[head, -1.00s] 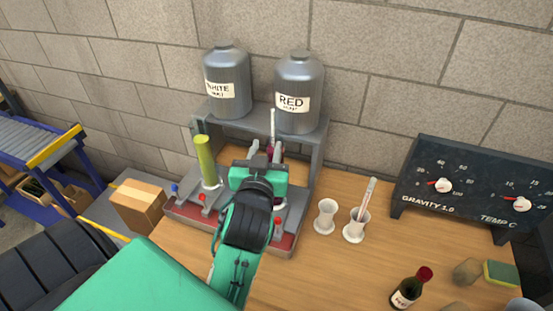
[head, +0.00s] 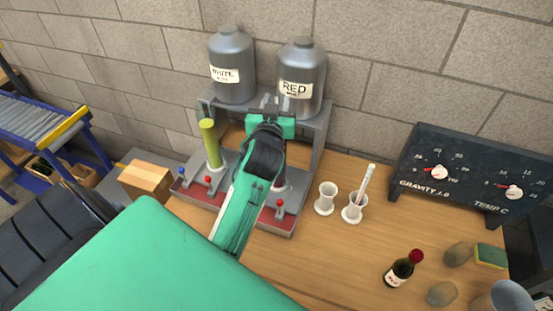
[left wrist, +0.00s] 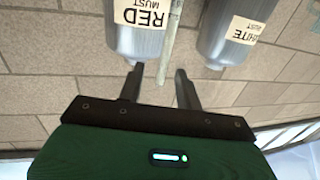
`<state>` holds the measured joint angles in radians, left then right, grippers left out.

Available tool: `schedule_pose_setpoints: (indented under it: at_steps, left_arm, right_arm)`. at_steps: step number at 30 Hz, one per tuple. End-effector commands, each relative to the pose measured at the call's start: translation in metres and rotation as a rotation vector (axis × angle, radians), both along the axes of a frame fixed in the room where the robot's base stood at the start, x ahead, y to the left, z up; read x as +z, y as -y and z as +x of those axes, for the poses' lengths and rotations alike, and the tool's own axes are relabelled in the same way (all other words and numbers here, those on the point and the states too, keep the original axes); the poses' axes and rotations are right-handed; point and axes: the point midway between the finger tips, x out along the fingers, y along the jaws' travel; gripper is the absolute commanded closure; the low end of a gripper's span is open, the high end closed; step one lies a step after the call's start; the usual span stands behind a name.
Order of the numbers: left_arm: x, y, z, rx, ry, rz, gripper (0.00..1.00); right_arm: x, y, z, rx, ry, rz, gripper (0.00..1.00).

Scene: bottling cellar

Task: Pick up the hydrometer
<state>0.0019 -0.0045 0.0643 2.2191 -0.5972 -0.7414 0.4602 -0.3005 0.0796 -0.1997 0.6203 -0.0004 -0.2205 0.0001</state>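A thin pale stem (left wrist: 170,42), which looks like the hydrometer, shows in the left wrist view, where the picture is upside down. Its end lies between the two fingers, with gaps visible on both sides. My left gripper (head: 274,102) is open in front of the red must tank; in the left wrist view its fingers (left wrist: 160,78) stand apart. In the head view the gripper and arm hide the stem and most of the dark red cylinder (head: 281,180). Another slim stick (head: 367,180) leans in a white cup (head: 352,214). My right gripper is not in view.
The white must tank (head: 231,64) and red must tank (head: 302,76) stand on a grey rack. A yellow-green cylinder (head: 211,145) stands left of my arm. An empty white cup (head: 325,198), a bottle (head: 402,268) and a gauge box (head: 465,175) are to the right.

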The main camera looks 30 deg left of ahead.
Motion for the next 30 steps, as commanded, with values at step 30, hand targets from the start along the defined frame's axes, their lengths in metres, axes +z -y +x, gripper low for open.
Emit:
schedule_pose_setpoints:
  at_steps: [30]
  left_arm:
    - [0.002,-0.013,0.026,0.0,0.0,0.0,1.0]
  right_arm:
    - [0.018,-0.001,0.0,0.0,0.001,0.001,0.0]
